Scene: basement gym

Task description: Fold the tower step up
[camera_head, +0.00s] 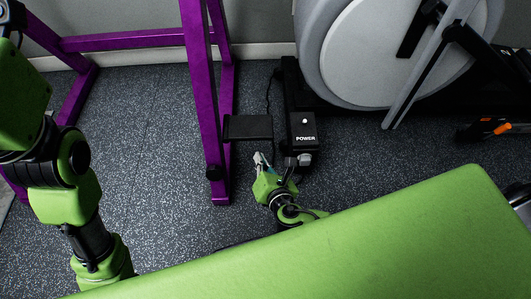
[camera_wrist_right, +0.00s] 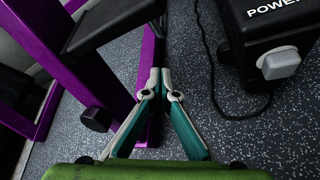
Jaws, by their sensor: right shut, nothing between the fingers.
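The tower step (camera_head: 248,127) is a flat black plate that sticks out to the right from the purple tower's upright (camera_head: 205,100), low above the floor. In the right wrist view the step (camera_wrist_right: 112,18) shows at the top, cut off by the frame edge. My right gripper (camera_head: 260,158) is just below the step in the head view. Its fingertips (camera_wrist_right: 160,82) are together with nothing between them.
A black box marked POWER (camera_head: 303,130) stands close to the right of the step, with a cable (camera_wrist_right: 218,85) on the floor between. A grey and white round machine (camera_head: 355,50) is behind it. Speckled floor (camera_head: 150,130) is clear left of the tower's upright.

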